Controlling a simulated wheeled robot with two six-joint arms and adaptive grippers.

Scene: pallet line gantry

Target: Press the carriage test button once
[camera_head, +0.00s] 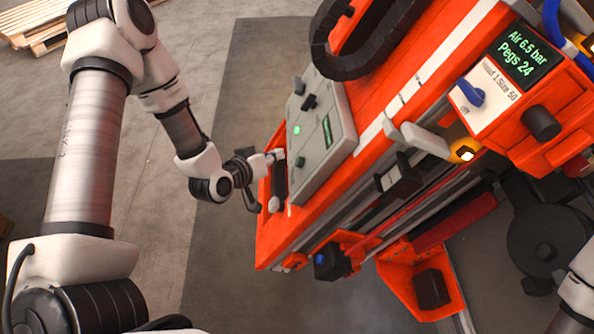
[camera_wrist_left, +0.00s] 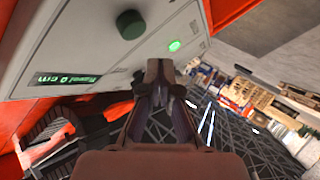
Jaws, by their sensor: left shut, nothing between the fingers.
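A grey control panel (camera_head: 322,150) is mounted on the orange carriage (camera_head: 380,110). It has a lit green button (camera_head: 296,130), dark knobs (camera_head: 309,102) and a small display (camera_head: 327,131). In the left wrist view, the lit green button (camera_wrist_left: 174,45), a dark green round button (camera_wrist_left: 130,24) and the display (camera_wrist_left: 65,81) show on the panel. I cannot read which one is the carriage test button. My left gripper (camera_head: 274,156) is shut and empty beside the panel's near edge; its fingertips (camera_wrist_left: 160,70) show below the lit button. Contact cannot be told. My right gripper is out of view.
A dark handle (camera_head: 279,182) sits on the carriage just below my left gripper. A black cable chain (camera_head: 365,50) loops above the panel. A second orange box with a screen (camera_head: 523,55) stands at the right.

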